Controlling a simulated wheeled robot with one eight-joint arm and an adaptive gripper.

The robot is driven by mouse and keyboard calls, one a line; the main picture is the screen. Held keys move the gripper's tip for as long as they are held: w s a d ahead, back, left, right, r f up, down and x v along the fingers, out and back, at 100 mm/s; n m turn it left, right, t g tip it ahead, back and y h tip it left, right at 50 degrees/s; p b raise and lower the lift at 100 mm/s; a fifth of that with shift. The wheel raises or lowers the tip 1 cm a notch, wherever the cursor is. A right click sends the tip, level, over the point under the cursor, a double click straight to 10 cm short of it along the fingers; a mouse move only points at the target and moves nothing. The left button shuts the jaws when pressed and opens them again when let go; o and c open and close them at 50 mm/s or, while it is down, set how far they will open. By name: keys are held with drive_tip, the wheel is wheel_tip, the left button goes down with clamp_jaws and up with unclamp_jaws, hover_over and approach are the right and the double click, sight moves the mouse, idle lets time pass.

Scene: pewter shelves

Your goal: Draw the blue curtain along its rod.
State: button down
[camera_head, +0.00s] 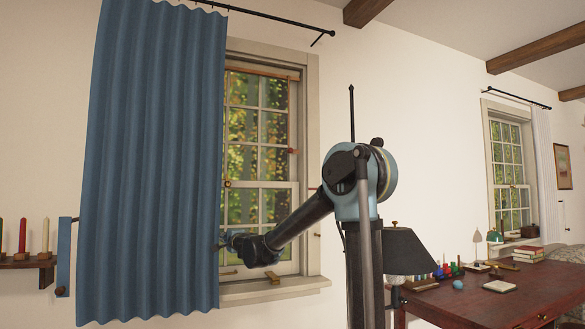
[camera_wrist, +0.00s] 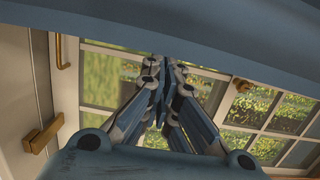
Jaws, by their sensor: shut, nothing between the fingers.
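The blue curtain (camera_head: 152,165) hangs in folds from a dark rod (camera_head: 270,16) and covers the left part of the near window. The rod's right stretch is bare. My gripper (camera_head: 222,243) is at the curtain's right edge, low down, in front of the window. In the wrist view my gripper (camera_wrist: 162,90) has its fingers together with nothing between them. The curtain (camera_wrist: 190,30) crosses the top of that view just beyond the fingertips; whether they touch it I cannot tell.
The near window (camera_head: 258,150) has a pale sill (camera_head: 275,288). Candles on a small shelf (camera_head: 20,263) stand at the left. A red-brown desk (camera_head: 500,300) with a dark lamp (camera_head: 408,252) and small objects is at the right. A second window (camera_head: 507,165) is farther right.

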sight(169, 239)
drive_tip(key=s+a, duration=0.1)
drive_tip(key=a, duration=0.3)
drive_tip(key=s+a, duration=0.1)
drive_tip(key=a, duration=0.3)
drive_tip(key=s+a, duration=0.2)
drive_tip(key=a, duration=0.2)
drive_tip(key=shift+a, duration=0.25)
drive_tip(key=s+a, duration=0.1)
drive_tip(key=a, duration=0.2)
drive_tip(key=s+a, duration=0.1)
drive_tip(key=a, duration=0.1)
drive_tip(key=s+a, duration=0.1)
drive_tip(key=a, duration=0.2)
drive_tip(key=shift+a, duration=0.3)
drive_tip(key=shift+d, duration=0.15)
drive_tip(key=w+d+v, duration=0.1)
drive_tip(key=d+v, duration=0.1)
drive_tip(key=v, duration=0.8)
drive_tip(key=shift+d, duration=0.2)
drive_tip(key=shift+f, duration=0.15)
